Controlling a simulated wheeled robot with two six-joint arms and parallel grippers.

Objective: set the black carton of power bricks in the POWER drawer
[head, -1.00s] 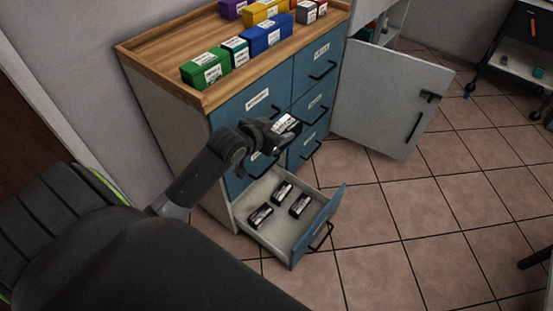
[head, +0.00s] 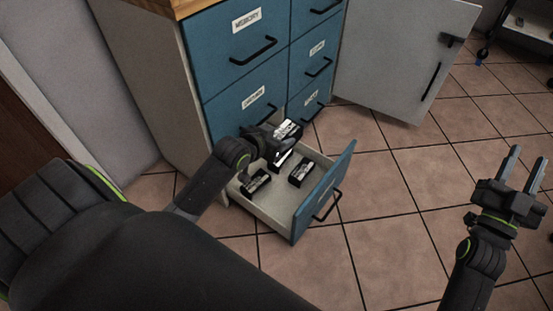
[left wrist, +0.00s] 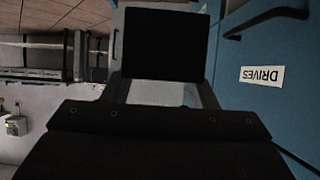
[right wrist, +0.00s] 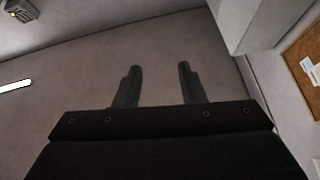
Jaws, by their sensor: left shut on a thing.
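My left gripper (head: 277,145) is shut on a black carton (head: 289,129) with a white label. It holds the carton above the back part of the open bottom drawer (head: 276,210). In the left wrist view the carton (left wrist: 160,45) is a dark block between the fingers. The drawer is pulled out, and the label on its blue front (head: 325,190) cannot be read. Two black cartons with pale labels lie inside, one at left (head: 256,182) and one at right (head: 300,172). My left gripper covers the drawer's back. My right gripper (head: 524,168) is open and empty, off to the right.
The blue drawers above are shut; one is labelled MEMORY (head: 246,20). A DRIVES label (left wrist: 262,76) shows in the left wrist view. A grey cabinet door (head: 405,60) stands open behind. The tiled floor (head: 390,230) right of the drawer is clear.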

